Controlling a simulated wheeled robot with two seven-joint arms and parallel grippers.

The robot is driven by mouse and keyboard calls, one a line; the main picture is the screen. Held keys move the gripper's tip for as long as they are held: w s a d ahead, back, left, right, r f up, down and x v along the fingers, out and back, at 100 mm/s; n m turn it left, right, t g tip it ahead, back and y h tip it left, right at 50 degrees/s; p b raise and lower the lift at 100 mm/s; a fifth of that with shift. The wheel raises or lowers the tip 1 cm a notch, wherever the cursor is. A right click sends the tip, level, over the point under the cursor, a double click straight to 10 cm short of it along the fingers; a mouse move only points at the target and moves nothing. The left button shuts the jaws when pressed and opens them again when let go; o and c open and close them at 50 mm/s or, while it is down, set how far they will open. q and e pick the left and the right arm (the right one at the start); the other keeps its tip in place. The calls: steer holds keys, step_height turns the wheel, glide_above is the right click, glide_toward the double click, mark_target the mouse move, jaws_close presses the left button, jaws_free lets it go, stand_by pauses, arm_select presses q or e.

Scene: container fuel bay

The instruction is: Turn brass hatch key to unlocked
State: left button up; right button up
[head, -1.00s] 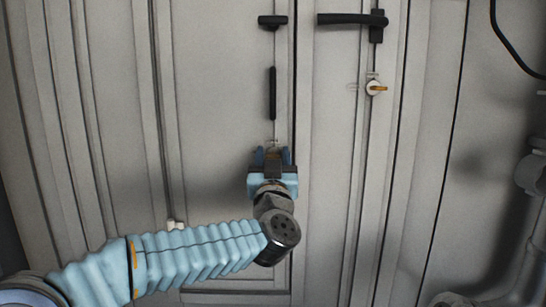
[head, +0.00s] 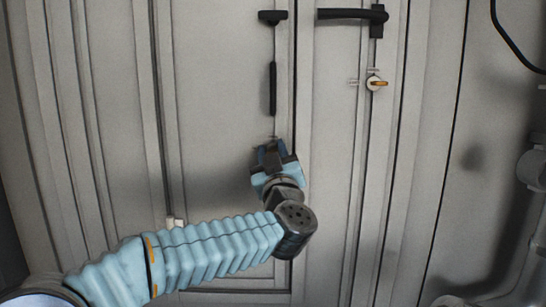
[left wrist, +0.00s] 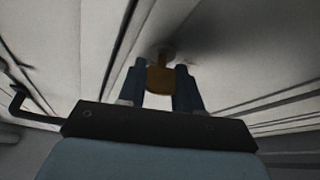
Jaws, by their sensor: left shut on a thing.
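A brass key (left wrist: 160,80) shows in the left wrist view between the two dark fingers of my left gripper (left wrist: 160,92). Its stem runs to a round mount (left wrist: 165,57) on the pale door surface. My left gripper is shut on this key. In the head view, my left gripper (head: 268,150) is against the door, below a vertical black handle, and is tilted to the left. There the gripper hides the held key. My right gripper is not in view.
A second brass-coloured key or knob (head: 378,84) sits on a white disc on the right door. Black handles (head: 350,14) (head: 272,90) are above my gripper. A small white block (head: 175,221) is low on the left door. Pipes (head: 530,170) run along the right.

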arm_select(q)
steer(key=n+y, duration=0.2)
steer(key=n, duration=0.2)
steer(key=shift+d+g, duration=0.1)
steer(key=shift+g, duration=0.3)
steer(key=n+g+y, duration=0.1)
steer(key=n, duration=0.3)
steer(key=shift+n, duration=0.4)
steer(key=n+g+y, duration=0.1)
steer(key=n+g, duration=0.1)
steer(key=n, duration=0.2)
steer(key=shift+r, duration=0.1)
steer(key=shift+n+g+p, duration=0.65)
steer(key=shift+n+g, duration=0.05)
steer(key=shift+n, duration=1.2)
steer(key=o, duration=1)
steer(key=shift+o, duration=0.2)
steer(key=shift+s, duration=0.1)
